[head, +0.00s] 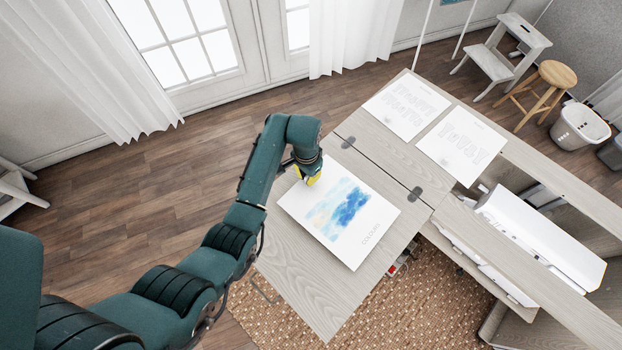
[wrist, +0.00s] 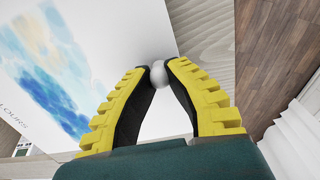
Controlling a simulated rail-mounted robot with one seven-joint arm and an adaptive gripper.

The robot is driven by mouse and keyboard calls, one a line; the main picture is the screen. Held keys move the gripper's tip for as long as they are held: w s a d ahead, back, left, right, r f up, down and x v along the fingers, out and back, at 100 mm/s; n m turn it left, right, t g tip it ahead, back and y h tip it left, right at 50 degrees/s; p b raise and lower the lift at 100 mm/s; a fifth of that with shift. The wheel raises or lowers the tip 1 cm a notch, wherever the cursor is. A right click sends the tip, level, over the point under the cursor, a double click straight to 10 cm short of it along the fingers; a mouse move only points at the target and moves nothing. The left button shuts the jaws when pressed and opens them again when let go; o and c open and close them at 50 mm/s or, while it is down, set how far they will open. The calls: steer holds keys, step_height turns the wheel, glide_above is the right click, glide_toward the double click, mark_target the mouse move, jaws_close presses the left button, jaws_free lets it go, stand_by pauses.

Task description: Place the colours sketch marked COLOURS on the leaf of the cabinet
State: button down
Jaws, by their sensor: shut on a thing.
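The colours sketch (head: 340,212) is a white sheet or panel with a blue and pale watercolour patch and the word COLOURS. In the head view it lies over the wood-grain leaf (head: 305,285) of the cabinet; I cannot tell whether it rests flat or sits slightly above. My gripper (head: 308,180) is at the sketch's upper left edge. In the wrist view its yellow and black fingers (wrist: 158,72) are closed on a small white round knob (wrist: 158,77) at the sketch (wrist: 100,30). The leaf (wrist: 208,40) shows beside it.
Two white sheets with outlined lettering, one (head: 407,106) and another (head: 461,145), lie on the cabinet top beyond the hinges. A white machine-like object (head: 543,237) sits in the cabinet opening at right. Bare leaf shows below and left of the sketch.

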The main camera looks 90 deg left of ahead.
step_height(320, 180, down, 4)
steer(key=shift+r+b, duration=0.15)
steer(key=shift+b, duration=0.35)
steer(key=c, duration=1.2)
jaws_free()
steer(key=shift+d, duration=0.1)
steer(key=shift+o, duration=0.2)
steer(key=shift+r, duration=0.1)
step_height(320, 180, up, 12)
steer(key=p, duration=0.3)
steer(key=shift+s, duration=0.1)
